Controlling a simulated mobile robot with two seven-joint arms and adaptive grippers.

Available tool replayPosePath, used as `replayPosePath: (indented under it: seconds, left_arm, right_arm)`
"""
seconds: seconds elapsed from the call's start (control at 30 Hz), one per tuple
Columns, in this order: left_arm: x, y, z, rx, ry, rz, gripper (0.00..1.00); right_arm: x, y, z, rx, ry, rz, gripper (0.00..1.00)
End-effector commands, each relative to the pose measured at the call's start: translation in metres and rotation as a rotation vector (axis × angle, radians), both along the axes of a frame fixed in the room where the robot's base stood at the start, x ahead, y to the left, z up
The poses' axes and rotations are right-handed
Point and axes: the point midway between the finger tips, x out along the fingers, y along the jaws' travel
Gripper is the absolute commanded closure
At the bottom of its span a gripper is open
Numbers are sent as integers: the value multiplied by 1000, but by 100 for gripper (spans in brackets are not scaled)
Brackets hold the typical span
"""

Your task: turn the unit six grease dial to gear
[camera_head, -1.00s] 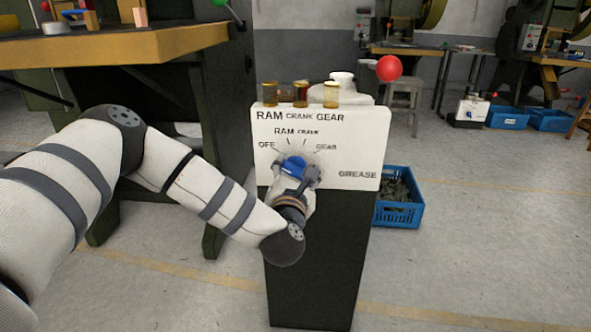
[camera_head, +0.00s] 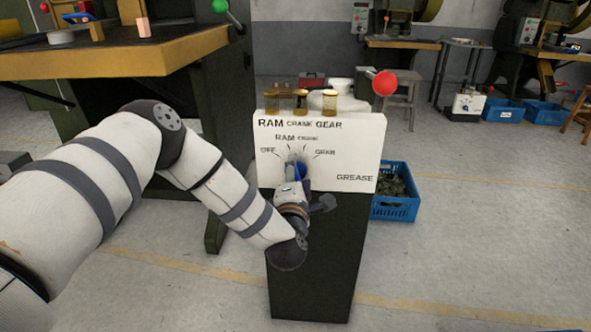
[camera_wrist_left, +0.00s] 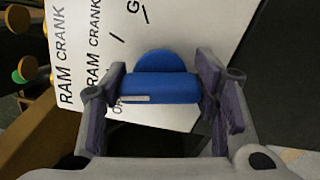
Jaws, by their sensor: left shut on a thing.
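The white grease unit panel (camera_head: 350,155) is lettered OFF, RAM, CRANK, GEAR around its dial, with GREASE at lower right. The blue dial (camera_head: 300,171) is mostly hidden behind my left gripper (camera_head: 296,180) in the head view. In the left wrist view the dial (camera_wrist_left: 160,88) shows its raised bar between the two fingers of my left gripper (camera_wrist_left: 161,92), which is shut on it. A white mark on the bar lies at its left end, toward the RAM CRANK lettering. The exact label it points to cannot be told. My right gripper is out of view.
Several amber jars (camera_head: 300,101) stand on the unit's top, near a red ball knob (camera_head: 384,83). A blue crate (camera_head: 397,208) sits on the floor right of the pedestal (camera_head: 315,255). A wooden-topped bench (camera_head: 130,62) stands at left.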

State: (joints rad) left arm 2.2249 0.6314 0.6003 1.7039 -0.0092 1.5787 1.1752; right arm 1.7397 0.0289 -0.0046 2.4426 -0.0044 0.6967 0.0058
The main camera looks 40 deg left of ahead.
Motion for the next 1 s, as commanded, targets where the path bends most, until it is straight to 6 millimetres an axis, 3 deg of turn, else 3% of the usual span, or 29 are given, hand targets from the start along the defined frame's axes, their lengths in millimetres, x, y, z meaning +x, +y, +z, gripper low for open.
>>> replayPosePath:
  seconds: [1.0]
  left_arm:
    - [0,0,-1,815,495,1,74]
  right_arm:
    - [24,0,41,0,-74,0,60]
